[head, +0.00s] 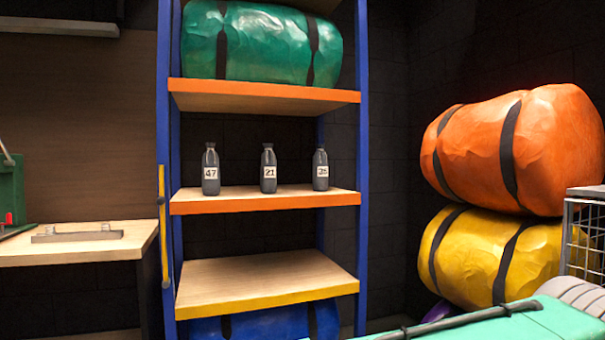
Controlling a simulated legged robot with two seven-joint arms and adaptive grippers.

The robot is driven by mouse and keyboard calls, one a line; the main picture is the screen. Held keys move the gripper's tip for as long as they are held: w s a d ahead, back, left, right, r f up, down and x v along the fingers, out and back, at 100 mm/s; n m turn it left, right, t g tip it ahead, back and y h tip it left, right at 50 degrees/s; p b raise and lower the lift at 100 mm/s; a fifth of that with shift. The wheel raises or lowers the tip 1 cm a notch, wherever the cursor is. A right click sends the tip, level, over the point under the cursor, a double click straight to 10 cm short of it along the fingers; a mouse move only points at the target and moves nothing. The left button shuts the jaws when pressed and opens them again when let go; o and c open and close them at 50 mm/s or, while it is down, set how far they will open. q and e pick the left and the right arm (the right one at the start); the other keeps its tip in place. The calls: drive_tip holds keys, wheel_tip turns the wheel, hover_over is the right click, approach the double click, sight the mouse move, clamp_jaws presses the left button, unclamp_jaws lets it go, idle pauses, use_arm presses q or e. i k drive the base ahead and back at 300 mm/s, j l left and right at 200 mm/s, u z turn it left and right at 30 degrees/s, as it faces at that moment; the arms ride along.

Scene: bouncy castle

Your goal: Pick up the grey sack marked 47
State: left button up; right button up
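The grey item marked 47 (211,170) stands upright at the left end of the middle shelf (262,203). It looks more like a small bottle with a narrow neck than a sack, and a white label with the number faces me. Two like grey items stand to its right on the same shelf, one marked 21 (268,170) and one that seems marked 35 (321,171). The three stand apart from each other. Neither of my grippers is in view.
Blue posts (362,150) frame the shelf unit. A green bundle (262,44) lies above; the lower shelf (265,282) is bare. A wooden bench (90,247) stands left. Orange (550,150) and yellow (475,255) bundles are stacked right. A teal object (550,322) fills the lower right front.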

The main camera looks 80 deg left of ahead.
sight(210, 176)
drive_tip(key=u, duration=3.15)
drive_tip(key=i, duration=0.1)
